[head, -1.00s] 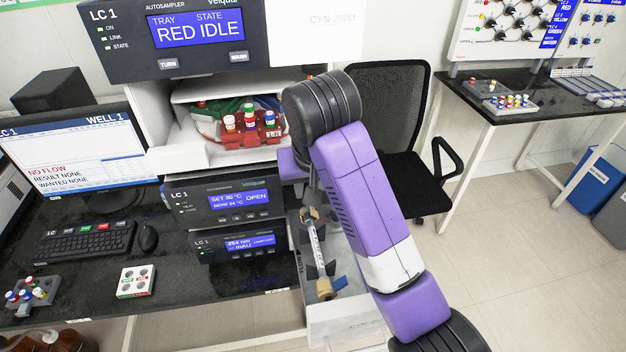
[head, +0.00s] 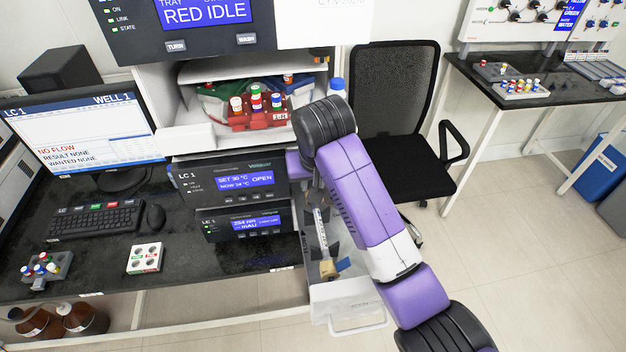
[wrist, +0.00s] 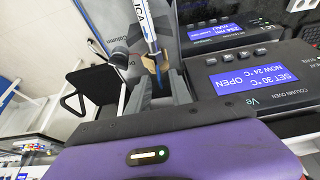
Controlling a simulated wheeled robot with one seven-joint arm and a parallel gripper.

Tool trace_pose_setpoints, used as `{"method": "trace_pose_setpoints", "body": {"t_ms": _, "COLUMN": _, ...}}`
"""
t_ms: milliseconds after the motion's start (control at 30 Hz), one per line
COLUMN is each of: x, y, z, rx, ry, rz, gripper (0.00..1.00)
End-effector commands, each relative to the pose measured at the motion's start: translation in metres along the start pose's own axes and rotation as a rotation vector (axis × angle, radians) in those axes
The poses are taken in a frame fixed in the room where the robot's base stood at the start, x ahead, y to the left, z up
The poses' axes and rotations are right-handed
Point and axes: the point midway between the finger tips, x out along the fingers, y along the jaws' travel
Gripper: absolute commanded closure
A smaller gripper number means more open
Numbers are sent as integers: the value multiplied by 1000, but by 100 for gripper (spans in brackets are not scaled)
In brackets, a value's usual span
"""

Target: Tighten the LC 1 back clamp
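The LC 1 column oven (head: 232,182) reads SET 30 °C, NOW 24 °C, OPEN. Its open drawer (head: 345,292) holds a white labelled column (head: 321,226). The column's near end has a brass fitting with a blue clamp (head: 341,265). In the wrist view the column (wrist: 148,28) runs down to a tan and blue back clamp (wrist: 156,66). My gripper (wrist: 160,88) has grey fingers at either side of this clamp, with a gap between them. I cannot tell whether they touch it.
The autosampler (head: 208,22) reads TRAY RED, STATE IDLE, above a shelf with a red vial rack (head: 258,116). A second unit sits under the oven. A black chair (head: 395,130) stands close to my arm on the right. Open floor lies at the lower right.

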Motion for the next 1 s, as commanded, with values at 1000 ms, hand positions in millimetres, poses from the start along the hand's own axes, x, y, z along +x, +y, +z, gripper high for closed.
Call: {"method": "trace_pose_setpoints", "body": {"t_ms": 1000, "x": -1, "y": 0, "z": 0, "rx": 0, "ry": 0, "rz": 0, "gripper": 100}}
